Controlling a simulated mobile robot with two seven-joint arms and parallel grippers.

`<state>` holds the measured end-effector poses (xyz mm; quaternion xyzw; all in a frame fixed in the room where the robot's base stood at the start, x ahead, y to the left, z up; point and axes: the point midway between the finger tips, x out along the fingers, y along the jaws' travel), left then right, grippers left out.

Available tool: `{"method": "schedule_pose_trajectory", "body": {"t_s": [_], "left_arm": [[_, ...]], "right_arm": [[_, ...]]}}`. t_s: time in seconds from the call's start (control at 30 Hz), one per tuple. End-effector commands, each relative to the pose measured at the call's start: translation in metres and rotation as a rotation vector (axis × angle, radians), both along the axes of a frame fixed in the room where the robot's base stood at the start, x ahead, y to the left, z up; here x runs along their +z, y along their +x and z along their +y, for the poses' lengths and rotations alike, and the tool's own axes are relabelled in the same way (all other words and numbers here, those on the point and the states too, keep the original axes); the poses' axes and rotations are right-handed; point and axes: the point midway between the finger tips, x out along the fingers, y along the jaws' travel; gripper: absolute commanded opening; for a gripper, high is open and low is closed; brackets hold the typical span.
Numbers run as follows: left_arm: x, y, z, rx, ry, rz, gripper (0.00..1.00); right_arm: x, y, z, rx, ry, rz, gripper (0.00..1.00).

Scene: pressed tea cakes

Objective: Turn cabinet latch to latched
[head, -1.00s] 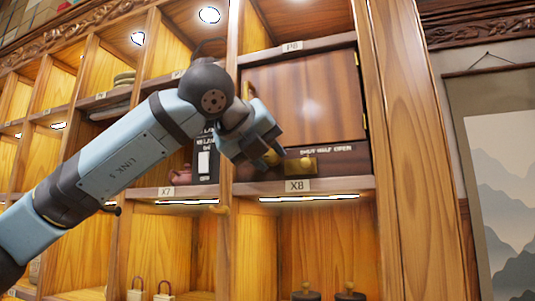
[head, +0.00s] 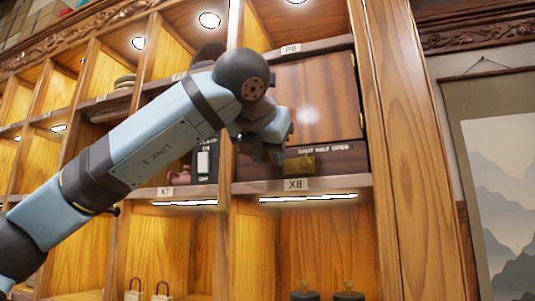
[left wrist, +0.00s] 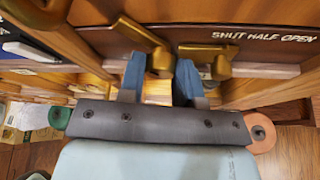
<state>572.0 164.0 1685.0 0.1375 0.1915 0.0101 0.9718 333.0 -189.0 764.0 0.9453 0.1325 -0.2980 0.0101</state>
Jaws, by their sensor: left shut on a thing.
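The cabinet door (head: 310,95) is a brown wooden panel, closed in its frame. My left gripper (head: 268,152) is at its lower left corner. In the left wrist view my left gripper (left wrist: 160,80) has its two blue fingers on either side of a brass latch handle (left wrist: 160,60) and is shut on it. The handle slants up to the left in that view. In the head view the gripper hides the latch. Just right of the gripper is a separate brass piece (head: 300,164), also in the left wrist view (left wrist: 221,66), under lettering "SHUT HALF OPEN". My right gripper is not in view.
Wooden shelf cubbies surround the door, with a shelf edge labelled X8 (head: 295,184) below. A dark box with a white label (head: 204,160) and a reddish teapot (head: 180,177) stand close left of the gripper. A thick wooden post (head: 395,150) rises at the right.

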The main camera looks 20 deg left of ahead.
Motion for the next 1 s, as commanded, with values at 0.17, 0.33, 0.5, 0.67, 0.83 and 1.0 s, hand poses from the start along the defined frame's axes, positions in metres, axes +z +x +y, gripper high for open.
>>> {"method": "schedule_pose_trajectory", "body": {"t_s": [0.17,0.33,0.5,0.67,0.83,1.0], "left_arm": [[-0.0009,-0.0002,-0.0017,0.0,0.169,-0.006,0.08],[-0.0011,-0.0004,-0.0023,0.0,0.327,-0.013,0.08],[-0.0016,-0.0002,-0.0024,0.001,0.468,-0.017,0.08],[-0.0018,-0.0003,-0.0026,0.001,0.575,-0.021,0.08],[-0.0021,-0.0001,-0.0028,0.0,0.655,-0.024,0.08],[-0.0019,-0.0001,-0.003,0.0,0.702,-0.025,0.08]], "right_arm": [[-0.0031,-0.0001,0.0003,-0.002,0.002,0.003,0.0],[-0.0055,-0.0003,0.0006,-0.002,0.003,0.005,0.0],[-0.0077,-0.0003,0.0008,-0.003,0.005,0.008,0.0],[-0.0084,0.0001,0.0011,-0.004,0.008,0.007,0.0],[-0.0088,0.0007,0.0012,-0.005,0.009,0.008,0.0],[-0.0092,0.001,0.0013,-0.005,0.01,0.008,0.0]]}}
